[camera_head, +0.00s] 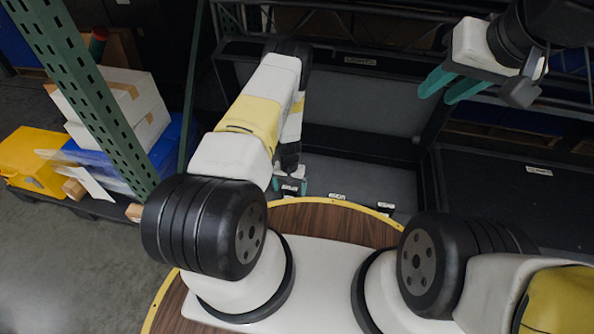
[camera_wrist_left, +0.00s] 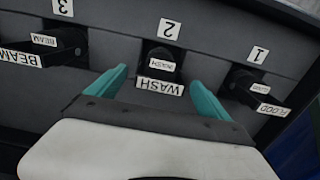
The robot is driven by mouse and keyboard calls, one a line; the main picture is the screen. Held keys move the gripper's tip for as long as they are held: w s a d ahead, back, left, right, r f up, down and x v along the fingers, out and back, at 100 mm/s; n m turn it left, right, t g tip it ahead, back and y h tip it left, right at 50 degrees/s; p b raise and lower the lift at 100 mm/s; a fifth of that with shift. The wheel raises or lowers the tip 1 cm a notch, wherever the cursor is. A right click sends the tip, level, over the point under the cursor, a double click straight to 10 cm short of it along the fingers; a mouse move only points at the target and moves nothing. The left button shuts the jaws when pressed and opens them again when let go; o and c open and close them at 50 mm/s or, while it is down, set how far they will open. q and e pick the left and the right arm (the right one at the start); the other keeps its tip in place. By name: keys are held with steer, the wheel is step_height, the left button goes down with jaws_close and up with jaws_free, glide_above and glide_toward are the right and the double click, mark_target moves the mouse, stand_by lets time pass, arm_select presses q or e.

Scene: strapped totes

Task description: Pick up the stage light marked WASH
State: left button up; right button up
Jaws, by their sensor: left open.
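The stage light marked WASH (camera_wrist_left: 160,53) is a small black body with white WASH labels. In the left wrist view it sits in the middle, on a grey surface below the number 2 tag (camera_wrist_left: 169,28), and appears upside down. My left gripper (camera_wrist_left: 158,78) is open, its teal fingers either side of the WASH label and short of or level with the light; contact cannot be told. In the head view my left gripper (camera_head: 290,184) is low over the grey bay, mostly hidden by its arm. My right gripper (camera_head: 437,95) is open and empty, raised at the upper right.
A BEAM light (camera_wrist_left: 62,45) stands left of WASH and a FLOOD light (camera_wrist_left: 248,88) right of it in the wrist view. A wood-topped round table (camera_head: 330,220) with a yellow rim is close by. A green post (camera_head: 95,95) and boxes (camera_head: 130,105) stand at left.

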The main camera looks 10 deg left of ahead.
arm_select(q)
steer(key=shift+f, duration=0.95)
steer(key=shift+c, duration=0.4)
steer(key=shift+w+r, duration=0.1)
jaws_close()
